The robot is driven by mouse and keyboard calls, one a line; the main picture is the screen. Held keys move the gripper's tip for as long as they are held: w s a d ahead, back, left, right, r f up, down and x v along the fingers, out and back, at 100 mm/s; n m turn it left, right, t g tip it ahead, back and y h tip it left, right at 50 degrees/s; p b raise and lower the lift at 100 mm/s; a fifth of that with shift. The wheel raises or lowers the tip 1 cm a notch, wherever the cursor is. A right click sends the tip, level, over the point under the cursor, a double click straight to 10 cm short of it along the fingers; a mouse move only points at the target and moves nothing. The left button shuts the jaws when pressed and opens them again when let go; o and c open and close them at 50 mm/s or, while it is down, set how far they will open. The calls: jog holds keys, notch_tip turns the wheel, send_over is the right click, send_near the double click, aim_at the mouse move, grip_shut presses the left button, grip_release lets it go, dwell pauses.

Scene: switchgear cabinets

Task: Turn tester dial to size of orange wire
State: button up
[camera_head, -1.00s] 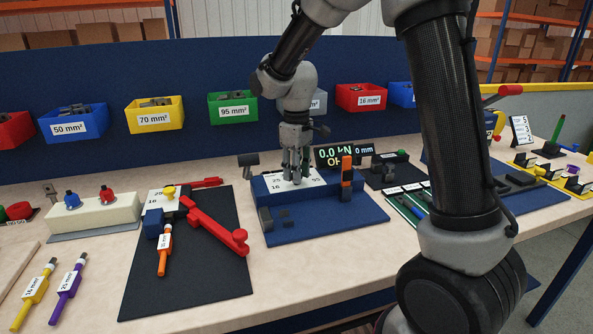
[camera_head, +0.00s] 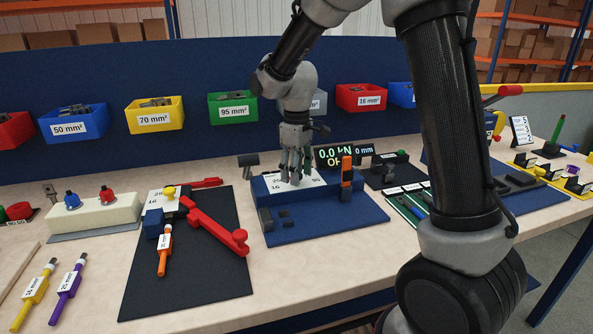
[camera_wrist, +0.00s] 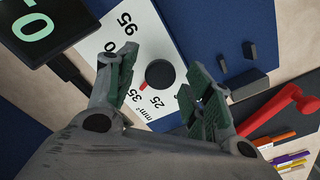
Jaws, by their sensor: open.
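The tester (camera_head: 345,218) is a blue block on a blue base with a white dial plate (camera_wrist: 118,38). Its dial (camera_wrist: 160,73) is a round black knob with a red mark, which points toward the 35 in the wrist view. 95 and 25 are also readable there; another number is partly hidden by a finger. My gripper (camera_wrist: 158,80) is open, its fingers apart on either side of the knob. In the head view my gripper (camera_head: 291,176) hides the knob.
The tester's display (camera_head: 343,156) stands behind the dial plate. The red-handled tool (camera_head: 215,228) lies to the left. Yellow (camera_head: 35,290) and purple (camera_head: 66,285) wires lie at the front left.

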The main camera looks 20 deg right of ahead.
notch_tip(320, 180, up, 12)
dwell(0.5)
jog(key=s+d+m+t, duration=0.1)
jog(key=s+d+m, duration=0.1)
jog(key=s+d, duration=0.3)
jog(key=s+d+m+t, duration=0.2)
jog(key=s+d, duration=0.3)
jog(key=s, duration=0.7)
jog(key=s+d+m+t, duration=0.1)
jog(key=s+d+m, duration=0.3)
jog(key=s, duration=0.5)
jog(key=shift+s+d+r, duration=0.3)
jog(key=shift+s+d, duration=0.05)
jog(key=shift+d, duration=0.05)
